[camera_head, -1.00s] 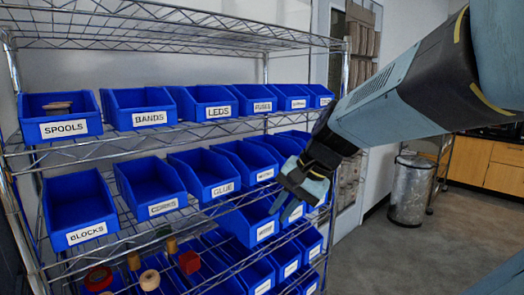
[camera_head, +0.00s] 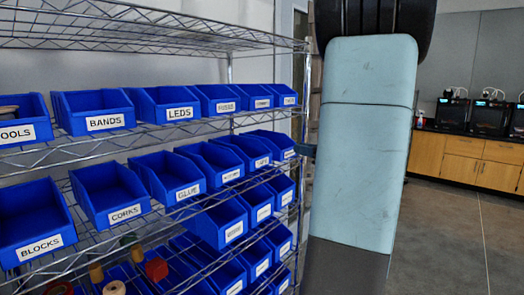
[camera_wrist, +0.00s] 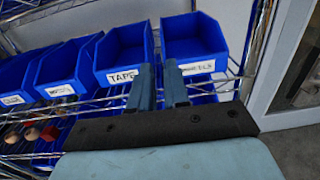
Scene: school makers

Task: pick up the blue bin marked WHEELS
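The blue bin marked WHEELS (camera_wrist: 195,46) is at the right end of a shelf row in the wrist view. Its white label is partly covered by a finger of my gripper (camera_wrist: 160,72). My gripper is open, with a clear gap between its two fingers and nothing in it. The fingers point toward the shelf, across the front of the WHEELS bin and the right edge of the TAPE bin (camera_wrist: 123,55); contact cannot be told.
A wire shelf rack (camera_head: 160,133) holds several rows of blue bins, including GLUE (camera_head: 170,178) and CORKS (camera_head: 108,193). A rack post (camera_wrist: 254,45) stands just right of the WHEELS bin. Loose small parts, including a red block (camera_head: 156,269), lie lower left. Floor at right is clear.

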